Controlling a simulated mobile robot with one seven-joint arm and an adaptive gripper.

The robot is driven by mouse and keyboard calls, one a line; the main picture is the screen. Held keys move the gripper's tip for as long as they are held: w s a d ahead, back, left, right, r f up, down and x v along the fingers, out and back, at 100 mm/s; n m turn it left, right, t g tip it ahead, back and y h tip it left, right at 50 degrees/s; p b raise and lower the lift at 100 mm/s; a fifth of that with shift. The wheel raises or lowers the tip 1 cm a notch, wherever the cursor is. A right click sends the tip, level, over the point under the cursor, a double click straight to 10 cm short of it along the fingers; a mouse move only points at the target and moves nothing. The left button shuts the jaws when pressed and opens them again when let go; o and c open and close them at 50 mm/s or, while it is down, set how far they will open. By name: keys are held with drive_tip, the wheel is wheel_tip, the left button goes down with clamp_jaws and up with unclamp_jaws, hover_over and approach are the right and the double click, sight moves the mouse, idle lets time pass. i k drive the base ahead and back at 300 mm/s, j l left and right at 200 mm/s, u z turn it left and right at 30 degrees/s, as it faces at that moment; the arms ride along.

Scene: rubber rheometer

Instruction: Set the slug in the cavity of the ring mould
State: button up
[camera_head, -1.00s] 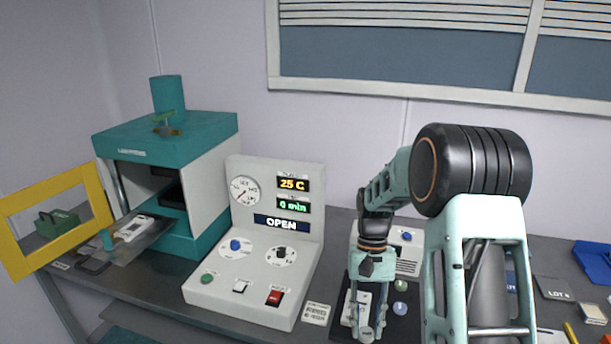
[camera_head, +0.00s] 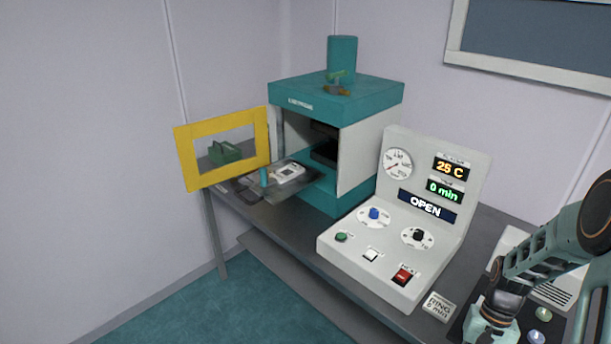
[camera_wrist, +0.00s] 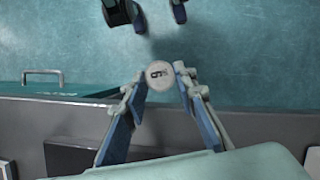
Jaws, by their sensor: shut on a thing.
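In the wrist view my gripper (camera_wrist: 160,82) is shut on a small round pale slug (camera_wrist: 158,74) with a dark mark on its face. The slug sits between the fingertips, over the floor beyond a grey bench edge. In the head view my gripper (camera_head: 495,331) is at the bottom right, its fingertips cut off by the frame. A pale mould-like block (camera_head: 290,173) lies on the grey tray (camera_head: 303,187) drawn out of the teal press (camera_head: 337,97). I cannot tell whether it is the ring mould, and its cavity is not clear.
The yellow-framed door (camera_head: 181,157) stands open left of the tray. The control console (camera_head: 370,250) stands between press and arm, its display reading OPEN. A card reading RING (camera_head: 438,306) lies beside it. Floor is clear in front of the bench.

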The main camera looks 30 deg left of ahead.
sight(288, 173)
drive_tip(key=j+z, duration=0.15)
drive_tip(key=j, duration=0.95)
drive_tip(key=j+z, duration=0.15)
drive_tip(key=j, duration=0.9)
drive_tip(key=j+z, duration=0.15)
drive_tip(key=j, duration=0.95)
